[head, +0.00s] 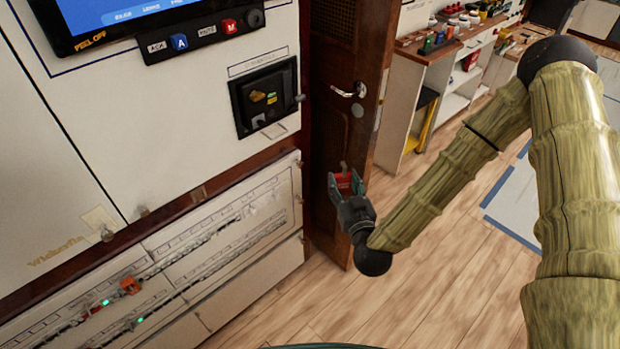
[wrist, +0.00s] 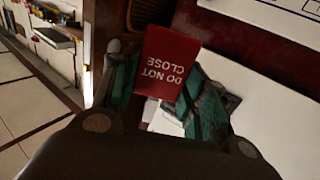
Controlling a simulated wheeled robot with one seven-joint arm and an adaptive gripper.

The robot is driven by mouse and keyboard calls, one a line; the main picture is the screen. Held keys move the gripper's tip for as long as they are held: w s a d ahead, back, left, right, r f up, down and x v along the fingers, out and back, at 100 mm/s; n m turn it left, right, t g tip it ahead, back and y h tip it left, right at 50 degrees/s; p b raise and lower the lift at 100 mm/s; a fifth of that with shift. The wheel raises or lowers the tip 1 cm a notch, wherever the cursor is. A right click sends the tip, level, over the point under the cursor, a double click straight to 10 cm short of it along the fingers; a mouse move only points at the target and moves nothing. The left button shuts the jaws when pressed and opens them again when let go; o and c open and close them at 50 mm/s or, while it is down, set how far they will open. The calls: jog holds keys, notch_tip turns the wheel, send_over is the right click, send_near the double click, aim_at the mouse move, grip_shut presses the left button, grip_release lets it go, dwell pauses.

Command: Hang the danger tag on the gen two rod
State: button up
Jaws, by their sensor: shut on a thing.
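My gripper (head: 346,184) is shut on the red danger tag (head: 343,181), in front of the wooden door and to the right of the white panel. In the wrist view the tag (wrist: 165,62) sits between the two green-padded fingers of my gripper (wrist: 160,88). Its white words "DO NOT CLOSE" appear upside down. In the head view, breaker rows (head: 190,260) run along the lower panel, with an orange part (head: 130,286) and small green lights at the left. I cannot make out which part is the gen two rod.
A wooden door (head: 330,120) with a metal handle (head: 350,90) stands just behind my gripper. A black socket box (head: 265,96) and a screen (head: 110,15) are on the upper panel. A workbench (head: 410,75) with tools is behind. Wooden floor is clear below.

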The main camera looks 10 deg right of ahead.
jog(key=w+a+r+n+g+y+b, duration=0.1)
jog(key=a+r+n+g+y+b, duration=0.1)
jog(key=a+n+y+b, duration=0.3)
jog(key=n+g+y+b, duration=0.1)
jog(key=y+b, duration=0.2)
jog(key=shift+w+a+r+y, duration=0.2)
jog(key=shift+a+y, duration=0.15)
jog(key=shift+y, duration=0.05)
jog(key=shift+w, duration=0.1)
jog(key=f+x, duration=0.1)
jog(key=x, duration=1.4)
jog(key=shift+w+a+f, duration=0.2)
jog(key=shift+f, duration=0.05)
dwell(0.9)
dwell(0.3)
